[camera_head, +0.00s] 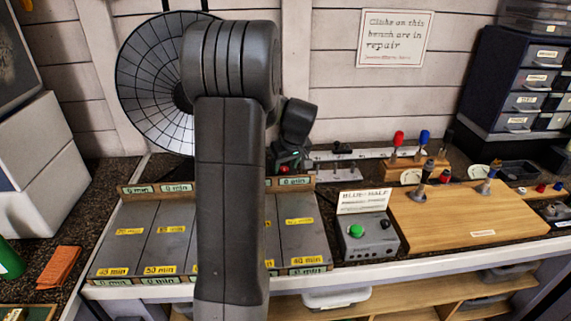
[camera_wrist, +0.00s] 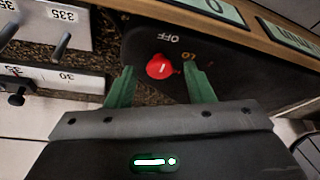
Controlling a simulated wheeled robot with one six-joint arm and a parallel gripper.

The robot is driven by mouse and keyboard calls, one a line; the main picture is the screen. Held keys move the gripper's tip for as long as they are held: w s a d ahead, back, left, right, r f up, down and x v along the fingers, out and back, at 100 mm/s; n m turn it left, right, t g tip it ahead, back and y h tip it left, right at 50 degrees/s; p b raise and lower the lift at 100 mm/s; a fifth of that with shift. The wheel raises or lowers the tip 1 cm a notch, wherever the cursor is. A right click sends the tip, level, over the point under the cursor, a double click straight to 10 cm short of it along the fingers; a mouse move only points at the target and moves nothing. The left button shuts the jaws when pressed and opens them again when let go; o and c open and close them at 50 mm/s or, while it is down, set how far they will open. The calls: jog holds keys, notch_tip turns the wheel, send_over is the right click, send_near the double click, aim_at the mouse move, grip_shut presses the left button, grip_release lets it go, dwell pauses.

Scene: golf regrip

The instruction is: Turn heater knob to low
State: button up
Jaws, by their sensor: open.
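The red heater knob (camera_wrist: 159,66) sits on a dark panel (camera_wrist: 225,72) in the wrist view. It has a short white mark on its face. The word OFF and a yellowish marking, too small to read surely, are printed beside it. My gripper (camera_wrist: 160,70) has two green fingers, open, one on each side of the knob with gaps between. I cannot tell how far the fingertips are from the panel. In the head view, the round heater dish (camera_head: 150,75) with a wire grille stands behind my arm, which hides much of the knob area.
A wooden rack with labelled grey lanes (camera_head: 165,245) lies in front. A grey box with a green button (camera_head: 356,231) and a wooden board (camera_head: 470,222) stand to the right. Numbered white blocks (camera_wrist: 60,80) lie left of the panel in the wrist view.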

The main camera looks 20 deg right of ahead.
jog(key=c, duration=1)
jog(key=shift+m, duration=0.4)
jog(key=m, duration=0.1)
jog(key=m+h+b, duration=0.1)
jog(key=m, duration=0.1)
jog(key=m+h, duration=0.1)
jog(key=m, duration=0.1)
jog(key=shift+w+a+f+b, duration=0.1)
jog(key=shift+a+b, duration=0.2)
jog(key=shift+b, duration=0.1)
jog(key=m+g+h+b, duration=0.1)
jog(key=m+b, duration=0.1)
jog(key=m, duration=0.1)
jog(key=shift+a+m+h, duration=0.1)
jog(key=shift+m+h, duration=0.2)
jog(key=shift+m, duration=0.1)
jog(key=shift+w+m+g+h+b, duration=0.1)
jog(key=shift+m+g+h+b, duration=0.2)
jog(key=shift+m+b, duration=0.55)
jog(key=shift+m, duration=0.35)
